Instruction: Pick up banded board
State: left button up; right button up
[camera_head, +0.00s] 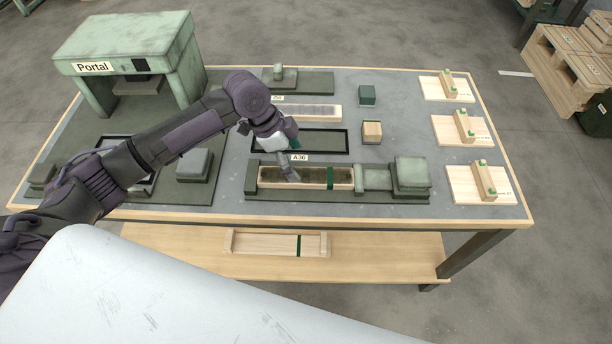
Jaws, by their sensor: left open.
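A pale wooden piece with a dark green band (330,178) lies in the long dark fixture labelled A30, its middle dark and recessed. A second pale wooden board with a green band (265,243) lies on the lower wooden shelf at the table's front. I cannot tell which one is the banded board. My left gripper (292,176) is open, fingers pointing down over the left-middle part of the piece in the fixture. It hides a little of that piece, and I cannot tell whether it touches it. My right gripper is out of view.
A green portal (130,45) stands at the table's back left. Small wooden jigs (463,127) line the right side. A dark green block (367,95) and a wooden block (372,132) sit behind the fixture's clamp (410,172). The grey top between blocks and jigs is clear.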

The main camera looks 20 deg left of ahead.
aim_at(305, 175)
pick_arm(q)
jog(key=shift+p+x, duration=0.4)
jog(key=shift+x, duration=2.95)
jog(key=shift+w+a, duration=0.15)
jog(key=c, duration=1.3)
jog(key=shift+c, duration=0.2)
jog(key=shift+r, duration=0.15)
jog(key=shift+r, duration=0.25)
jog(key=r, duration=0.3)
jog(key=shift+d+r+b, duration=0.35)
jog(key=d+r+b, duration=0.1)
jog(key=d+r, duration=0.5)
jog(key=d, duration=0.5)
jog(key=shift+r, duration=0.25)
